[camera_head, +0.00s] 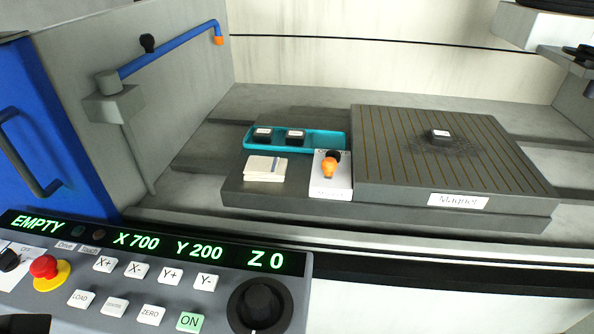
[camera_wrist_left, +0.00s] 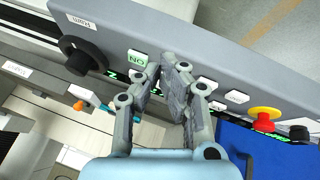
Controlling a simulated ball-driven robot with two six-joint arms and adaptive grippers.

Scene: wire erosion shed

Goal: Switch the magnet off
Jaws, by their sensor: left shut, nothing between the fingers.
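The magnet plate (camera_head: 420,165), dark grey with thin brass-coloured lines and a "Magnet" label, lies in the machine bed. A small black block (camera_head: 439,137) with a white label stands on it, with dark fuzz around it. Left of the plate is a white switch panel (camera_head: 333,189) bearing an orange-ended lever (camera_head: 329,168); its lettering is too small to read. The orange end also shows in the left wrist view (camera_wrist_left: 78,105). My left gripper (camera_wrist_left: 168,72) is shut and empty, over the control panel beside the "ON" button (camera_wrist_left: 138,58). My right gripper is not in view.
A teal tray (camera_head: 337,140) with two black blocks and a pale cloth (camera_head: 266,168) sit left of the switch. The control panel (camera_head: 215,280) has a red stop button (camera_head: 44,267) and black dial (camera_head: 260,306). A blue pipe (camera_head: 165,55) juts from the left wall.

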